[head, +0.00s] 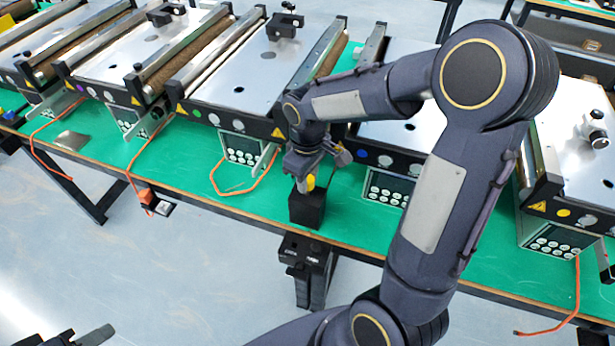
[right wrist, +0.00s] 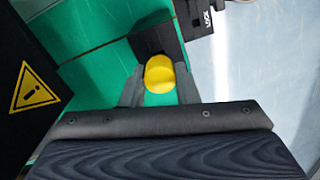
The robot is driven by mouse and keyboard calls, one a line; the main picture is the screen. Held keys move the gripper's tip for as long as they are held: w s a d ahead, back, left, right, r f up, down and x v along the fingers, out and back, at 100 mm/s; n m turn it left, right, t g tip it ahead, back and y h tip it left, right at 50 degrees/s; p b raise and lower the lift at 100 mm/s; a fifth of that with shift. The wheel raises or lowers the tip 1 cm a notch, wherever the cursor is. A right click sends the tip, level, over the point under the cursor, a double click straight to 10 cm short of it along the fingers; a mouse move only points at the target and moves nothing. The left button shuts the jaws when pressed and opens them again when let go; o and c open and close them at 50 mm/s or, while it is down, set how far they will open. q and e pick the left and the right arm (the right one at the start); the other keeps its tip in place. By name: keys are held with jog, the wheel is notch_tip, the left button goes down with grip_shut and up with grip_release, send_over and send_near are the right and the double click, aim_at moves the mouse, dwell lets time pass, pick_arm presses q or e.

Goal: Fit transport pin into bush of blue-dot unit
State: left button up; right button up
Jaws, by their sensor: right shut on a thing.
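The transport pin shows as a yellow cap (head: 310,182), also seen in the right wrist view (right wrist: 160,73). My right gripper (head: 318,168) points down and is shut on it, with one finger on each side of the cap. Below the cap is a black block (head: 306,208) at the table's front edge. Whether the pin's shaft is inside the block is hidden. The blue-dot unit (head: 385,160) stands just right of the gripper, largely covered by my right arm. I cannot make out its bush. Dark tips at the bottom left appear to be my left gripper (head: 92,337).
Several similar conveyor units with other coloured dots line the green table (head: 170,180). Orange cables (head: 235,190) loop over its front edge. A black bracket marked LOCK (right wrist: 205,18) sits by the block. A warning-marked unit side (right wrist: 30,85) is close left in the wrist view.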

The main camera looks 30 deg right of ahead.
notch_tip(320, 180, up, 10)
jog(key=p, duration=0.7)
jog(key=shift+p, duration=0.4)
dwell(0.5)
